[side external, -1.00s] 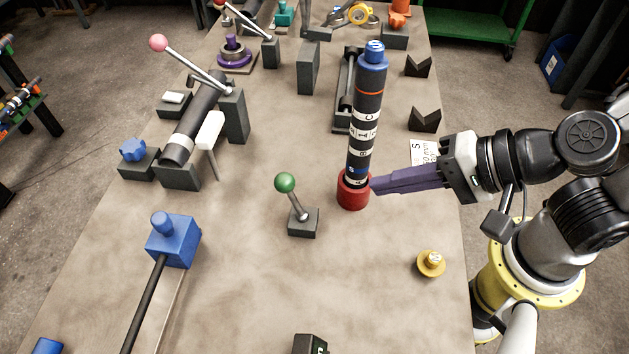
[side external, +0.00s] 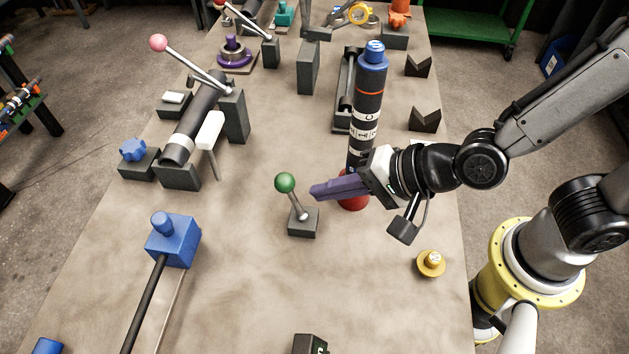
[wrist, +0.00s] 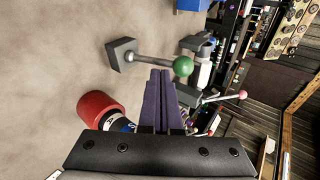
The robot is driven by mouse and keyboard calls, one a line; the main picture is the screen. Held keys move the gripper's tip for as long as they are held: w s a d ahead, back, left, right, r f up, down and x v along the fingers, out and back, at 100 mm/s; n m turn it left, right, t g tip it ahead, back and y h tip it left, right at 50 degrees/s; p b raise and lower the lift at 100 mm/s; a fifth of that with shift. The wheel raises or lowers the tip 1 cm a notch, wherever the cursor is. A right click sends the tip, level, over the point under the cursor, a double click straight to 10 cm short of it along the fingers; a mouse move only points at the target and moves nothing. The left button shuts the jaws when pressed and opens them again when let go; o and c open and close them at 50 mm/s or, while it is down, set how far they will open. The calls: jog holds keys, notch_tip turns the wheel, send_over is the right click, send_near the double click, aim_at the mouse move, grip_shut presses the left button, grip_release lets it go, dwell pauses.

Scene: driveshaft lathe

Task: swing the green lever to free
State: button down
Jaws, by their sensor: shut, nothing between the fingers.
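The green lever is a green ball (side external: 285,182) on a short silver rod, rising from a dark square base (side external: 303,222) on the table. In the side view it leans up and to the left. In the wrist view the green ball (wrist: 183,66) shows just beyond my fingertips, with the lever base (wrist: 122,55) to its left. My gripper (side external: 316,191) has its purple fingers shut and empty. The tips point left toward the lever, to the right of its rod; they look apart from it. My gripper fingers (wrist: 160,75) also show closed in the wrist view.
A tall black shaft (side external: 369,100) with a blue cap stands in a red collar (side external: 352,203), close behind my gripper. A yellow knob (side external: 431,263) is at the right edge. A blue block (side external: 174,243) with a rod lies left. The table front of the lever is clear.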

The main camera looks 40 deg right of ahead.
jog(key=shift+w+a+r, duration=0.15)
jog(key=shift+w+a, duration=0.45)
jog(key=shift+w, duration=0.35)
jog(key=shift+w+a, duration=0.1)
jog(key=shift+w+a, duration=1.35)
jog(key=s+d, duration=0.1)
jog(key=s+d+r, duration=0.1)
jog(key=s, duration=0.1)
jog(key=shift+s+d, duration=0.15)
jog(key=shift+s, duration=0.15)
send_near(287, 182)
jog(key=shift+s+d+r, duration=0.1)
jog(key=shift+s+r, duration=0.25)
jog(key=shift+r, duration=0.4)
jog(key=shift+s+d+r, duration=0.1)
jog(key=shift+s+r, duration=0.3)
jog(key=shift+r, duration=0.35)
